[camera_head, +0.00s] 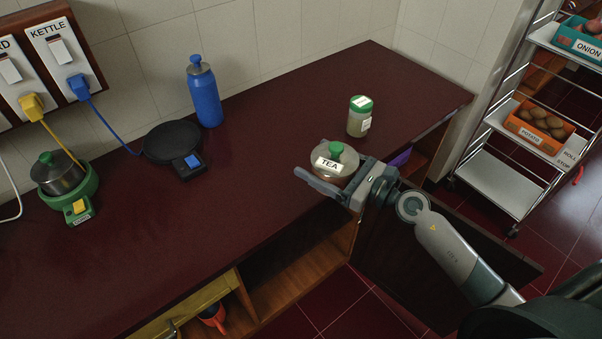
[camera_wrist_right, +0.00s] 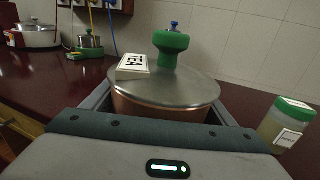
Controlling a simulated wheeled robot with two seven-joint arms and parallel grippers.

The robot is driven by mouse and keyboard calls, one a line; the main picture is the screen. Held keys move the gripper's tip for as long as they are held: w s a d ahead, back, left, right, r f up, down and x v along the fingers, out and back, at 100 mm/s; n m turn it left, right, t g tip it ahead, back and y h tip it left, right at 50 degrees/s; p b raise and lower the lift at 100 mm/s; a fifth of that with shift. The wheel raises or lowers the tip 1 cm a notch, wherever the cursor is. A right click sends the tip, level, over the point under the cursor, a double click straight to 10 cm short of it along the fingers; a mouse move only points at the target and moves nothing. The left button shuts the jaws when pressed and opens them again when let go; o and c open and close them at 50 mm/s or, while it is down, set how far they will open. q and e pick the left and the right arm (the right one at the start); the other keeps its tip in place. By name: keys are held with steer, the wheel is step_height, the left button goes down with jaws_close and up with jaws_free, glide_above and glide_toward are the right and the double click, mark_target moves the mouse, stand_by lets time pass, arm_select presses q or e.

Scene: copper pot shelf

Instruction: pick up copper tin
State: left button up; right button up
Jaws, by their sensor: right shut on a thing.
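The copper tin (camera_head: 337,164) has a silvery lid, a green knob and a white "TEA" label. It is at the front right part of the dark red counter. My right gripper (camera_head: 330,185) is shut on it, with a finger on each side of its body. In the right wrist view the tin (camera_wrist_right: 165,92) stands upright between the fingers, its copper wall showing below the lid. Its bottom is hidden, so I cannot tell whether it touches the counter. My left gripper is in neither view.
A jar with a green lid (camera_head: 360,116) stands just behind the tin. A wire trolley (camera_head: 500,183) stands right. The counter's middle is clear.

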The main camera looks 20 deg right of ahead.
steer(key=shift+s+d+r+b, duration=0.15)
steer(key=shift+d+r, duration=0.25)
steer(key=shift+d, duration=0.25)
steer(key=shift+d+r+b, duration=0.15)
steer(key=shift+d+r, duration=0.3)
steer(key=shift+d, duration=0.2)
steer(key=shift+s+d+r+b, duration=0.15)
steer(key=shift+d+r, duration=0.25)
steer(key=shift+d, duration=0.25)
